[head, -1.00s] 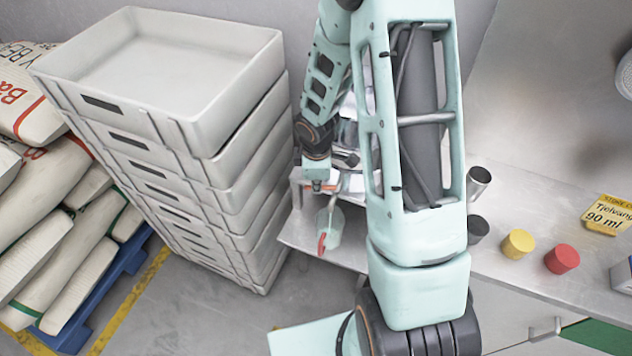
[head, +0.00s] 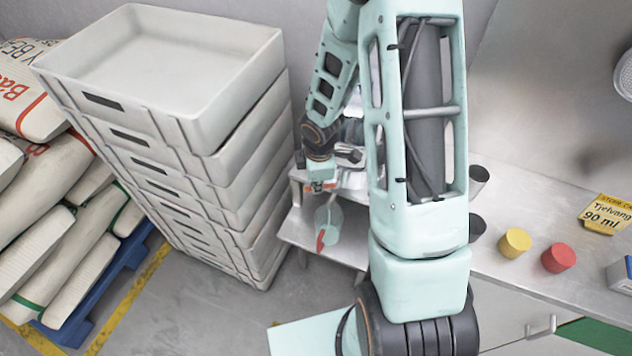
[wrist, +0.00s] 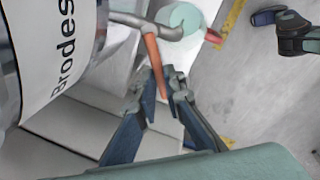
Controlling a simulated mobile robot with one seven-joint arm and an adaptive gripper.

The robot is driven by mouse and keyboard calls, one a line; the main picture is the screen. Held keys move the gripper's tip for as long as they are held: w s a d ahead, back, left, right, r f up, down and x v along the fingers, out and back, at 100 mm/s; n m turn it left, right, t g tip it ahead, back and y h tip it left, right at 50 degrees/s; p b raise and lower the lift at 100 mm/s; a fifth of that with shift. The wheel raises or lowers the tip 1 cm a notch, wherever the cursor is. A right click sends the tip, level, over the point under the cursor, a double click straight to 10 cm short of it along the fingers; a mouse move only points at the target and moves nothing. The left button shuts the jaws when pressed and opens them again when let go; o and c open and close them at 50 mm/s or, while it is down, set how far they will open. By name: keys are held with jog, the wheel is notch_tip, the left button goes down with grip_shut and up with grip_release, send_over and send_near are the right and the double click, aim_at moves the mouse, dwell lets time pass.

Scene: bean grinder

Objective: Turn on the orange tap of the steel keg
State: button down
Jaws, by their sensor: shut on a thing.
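The steel keg (wrist: 9,85) stands at the left of the wrist view, with a white label reading "Brodes". In the head view the keg is mostly hidden behind my arm, and the fingers cannot be made out clearly.
A mint jug (wrist: 180,18) with a red handle is beside the spout; it also shows in the head view (head: 328,220). Stacked white crates (head: 190,130) stand left of the arm. The bench at right holds yellow (head: 515,242) and red (head: 558,257) cylinders.

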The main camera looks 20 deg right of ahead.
jog(key=c, duration=2)
grip_release()
jog(key=r, duration=0.4)
jog(key=s+r, duration=0.1)
jog(key=r, duration=0.3)
jog(key=s+r, duration=0.1)
jog(key=r, duration=0.2)
jog(key=shift+s+a+r, duration=0.1)
jog(key=shift+s+r, duration=0.1)
jog(key=shift+r, duration=0.2)
